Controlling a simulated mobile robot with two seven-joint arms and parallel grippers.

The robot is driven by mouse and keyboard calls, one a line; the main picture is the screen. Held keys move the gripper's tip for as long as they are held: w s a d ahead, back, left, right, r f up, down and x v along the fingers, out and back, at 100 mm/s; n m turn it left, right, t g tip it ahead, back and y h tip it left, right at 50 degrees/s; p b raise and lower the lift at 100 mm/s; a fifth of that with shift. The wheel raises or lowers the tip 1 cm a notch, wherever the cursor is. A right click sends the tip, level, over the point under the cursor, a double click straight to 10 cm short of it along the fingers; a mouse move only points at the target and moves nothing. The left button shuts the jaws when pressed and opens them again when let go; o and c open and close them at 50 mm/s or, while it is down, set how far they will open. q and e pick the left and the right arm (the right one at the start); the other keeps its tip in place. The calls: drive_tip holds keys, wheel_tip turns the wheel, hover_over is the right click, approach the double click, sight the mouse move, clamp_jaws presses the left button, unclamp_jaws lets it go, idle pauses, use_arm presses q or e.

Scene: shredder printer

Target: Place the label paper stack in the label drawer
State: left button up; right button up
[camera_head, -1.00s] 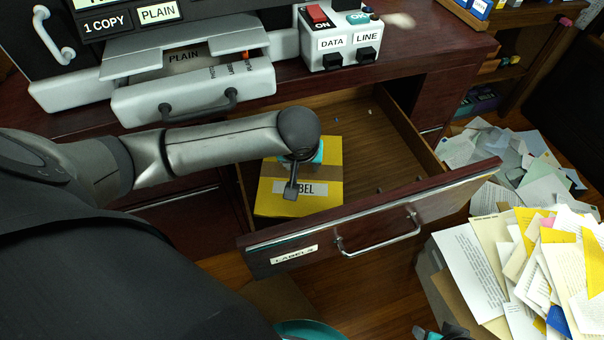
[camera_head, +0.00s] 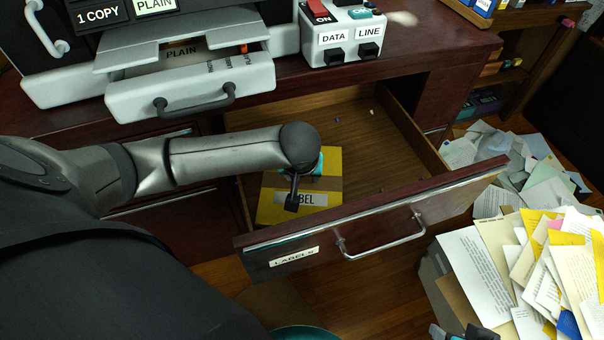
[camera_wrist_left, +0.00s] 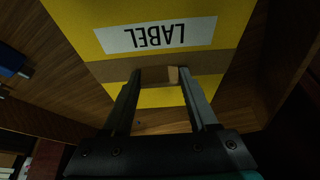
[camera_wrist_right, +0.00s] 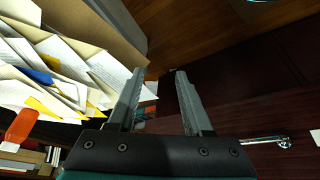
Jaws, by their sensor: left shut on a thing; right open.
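The label paper stack (camera_head: 330,198) is a yellow block with a brown band and a white LABEL strip. It is inside the open label drawer (camera_head: 400,232), at the drawer's left end. My left gripper (camera_head: 293,200) is over it. In the left wrist view, the fingers (camera_wrist_left: 160,76) are shut on a small brown part of the band on the stack (camera_wrist_left: 215,62). Whether the stack rests on the drawer floor is hard to tell. My right gripper (camera_wrist_right: 158,75) is open and empty, low in front of the drawer; it barely shows in the head view (camera_head: 465,332).
The drawer's right part is free apart from a few tiny bits. A grey printer tray (camera_head: 190,90) marked PLAIN and a switch box (camera_head: 345,40) sit above on the desk. A heap of papers (camera_head: 530,270) fills the right side.

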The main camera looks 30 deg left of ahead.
use_arm(q)
drive_tip(key=o, duration=1.4)
drive_tip(key=shift+f, duration=0.1)
use_arm(e)
drive_tip(key=shift+f, duration=0.1)
use_arm(q)
drive_tip(key=shift+r, duration=0.2)
drive_tip(key=shift+s+d+r, duration=0.1)
drive_tip(key=shift+r, duration=0.15)
drive_tip(key=shift+p+v, duration=3.3)
drive_tip(key=shift+v, duration=2.4)
use_arm(e)
drive_tip(key=s+d+f+g, duration=0.1)
drive_tip(key=s+f, duration=0.3)
drive_tip(key=f, duration=0.9)
drive_tip(key=shift+g, duration=0.6)
drive_tip(key=shift+s+f, duration=0.1)
